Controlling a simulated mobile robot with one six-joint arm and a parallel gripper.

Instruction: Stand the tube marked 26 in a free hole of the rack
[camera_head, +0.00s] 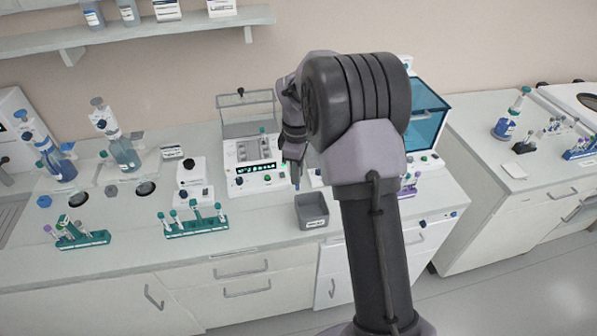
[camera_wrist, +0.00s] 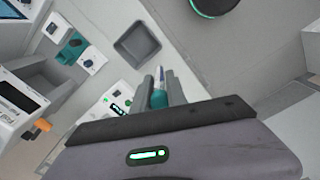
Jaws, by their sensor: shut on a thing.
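My gripper (camera_wrist: 165,88) is shut on a tube with a teal cap (camera_wrist: 158,98), which lies between the two fingers in the wrist view. Its pale and blue end shows past the cap; no number is readable. In the head view my gripper (camera_head: 296,180) hangs above the bench, just behind and left of the grey bin, with the tube too small to make out. A green rack (camera_head: 196,230) with several teal-capped tubes stands at the front of the bench. Another green rack (camera_head: 82,241) with tubes stands farther left. Which holes are free cannot be told.
The grey bin (camera_head: 312,211) stands on the bench near my gripper; it also shows in the wrist view (camera_wrist: 138,46). A white instrument (camera_head: 256,176) is behind it. Bottles (camera_head: 122,152) stand at the left. Bench space between the middle rack and the bin is clear.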

